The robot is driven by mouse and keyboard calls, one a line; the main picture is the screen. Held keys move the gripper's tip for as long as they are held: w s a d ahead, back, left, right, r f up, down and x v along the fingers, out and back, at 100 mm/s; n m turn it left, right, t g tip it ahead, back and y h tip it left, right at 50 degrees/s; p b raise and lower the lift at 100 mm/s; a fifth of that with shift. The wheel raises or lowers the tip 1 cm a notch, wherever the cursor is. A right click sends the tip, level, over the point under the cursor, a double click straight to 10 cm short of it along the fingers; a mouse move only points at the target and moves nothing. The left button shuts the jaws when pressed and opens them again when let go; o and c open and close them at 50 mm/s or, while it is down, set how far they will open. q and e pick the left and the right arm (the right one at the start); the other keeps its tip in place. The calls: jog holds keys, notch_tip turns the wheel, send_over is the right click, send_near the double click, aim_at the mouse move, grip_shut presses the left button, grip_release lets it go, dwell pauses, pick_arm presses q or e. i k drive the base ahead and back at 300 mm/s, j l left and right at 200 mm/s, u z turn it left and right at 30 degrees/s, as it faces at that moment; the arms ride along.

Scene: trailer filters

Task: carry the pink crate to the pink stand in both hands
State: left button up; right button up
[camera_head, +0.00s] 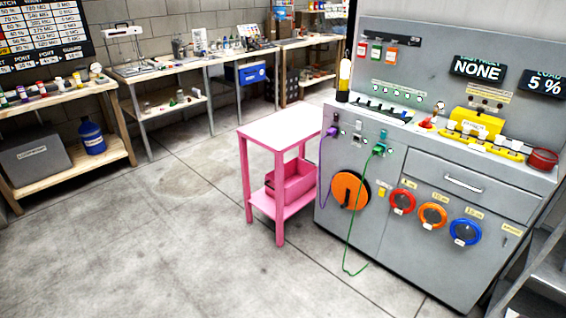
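The pink stand (283,131) is a small table with a pale pink top and a lower shelf, left of the grey cabinet. Its top is bare. The pink crate (293,187) sits on the stand's lower shelf, under the top. Its far right side is partly hidden by the grey cabinet and the stand's legs. Neither of my grippers shows in this view.
A grey cabinet (390,235) with coloured reels and hanging purple and green cables stands right of the stand. Workbenches (165,72) line the back wall. A shelf with a blue jug (91,139) is at left. The concrete floor (150,250) ahead is clear.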

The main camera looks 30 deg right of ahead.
aim_at(278, 129)
jog(key=z, duration=1.05)
jog(key=i+j, duration=0.35)
jog(key=j, duration=0.2)
jog(key=i+j+u, duration=0.15)
jog(key=u, duration=0.3)
jog(key=i+j+u, duration=0.15)
jog(key=u, duration=0.3)
jog(key=i+j+u, duration=0.1)
jog(key=u, duration=0.3)
jog(key=i+l, duration=0.05)
jog(key=i, duration=0.05)
